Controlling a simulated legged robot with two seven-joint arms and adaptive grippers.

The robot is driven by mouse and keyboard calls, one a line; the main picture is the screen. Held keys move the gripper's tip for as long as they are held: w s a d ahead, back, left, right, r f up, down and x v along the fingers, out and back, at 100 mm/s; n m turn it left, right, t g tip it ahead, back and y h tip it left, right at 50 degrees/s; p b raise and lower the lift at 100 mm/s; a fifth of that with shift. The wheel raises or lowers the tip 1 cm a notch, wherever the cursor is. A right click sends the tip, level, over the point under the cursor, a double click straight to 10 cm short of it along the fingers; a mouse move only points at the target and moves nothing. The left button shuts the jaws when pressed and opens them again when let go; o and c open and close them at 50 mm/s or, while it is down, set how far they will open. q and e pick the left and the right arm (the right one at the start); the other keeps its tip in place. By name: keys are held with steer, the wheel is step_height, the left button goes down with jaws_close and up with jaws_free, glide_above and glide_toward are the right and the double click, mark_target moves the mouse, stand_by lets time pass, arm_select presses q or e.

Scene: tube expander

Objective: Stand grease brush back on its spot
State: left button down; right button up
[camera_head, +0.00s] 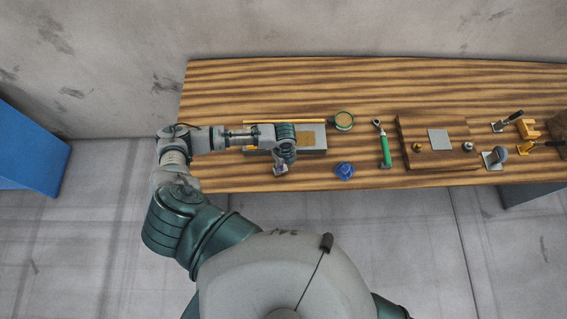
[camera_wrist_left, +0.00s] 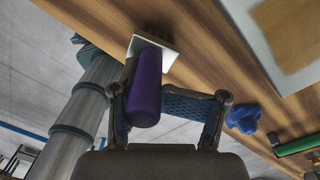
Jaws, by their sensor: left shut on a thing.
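A purple cylinder (camera_wrist_left: 146,90), which I take to be the grease brush's handle, sits between the fingers of my left gripper (camera_wrist_left: 150,98) in the left wrist view. The gripper is shut on it. My right gripper is not in view.
On the wooden table (camera_head: 230,85), a grey plate with a brown patch (camera_head: 318,138) lies behind the gripper. A wooden board (camera_head: 408,128) stands farther right.

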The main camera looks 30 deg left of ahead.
arm_select(q)
steer(key=shift+f, duration=0.3)
steer(key=shift+c, duration=1.2)
jaws_free()
steer(key=shift+r, duration=0.1)
step_height(320, 180, up, 3)
steer(key=shift+p, duration=1.2)
steer(key=shift+w+r, duration=0.1)
steer(key=shift+r, duration=0.15)
step_height(320, 180, up, 4)
steer(key=shift+r, duration=0.15)
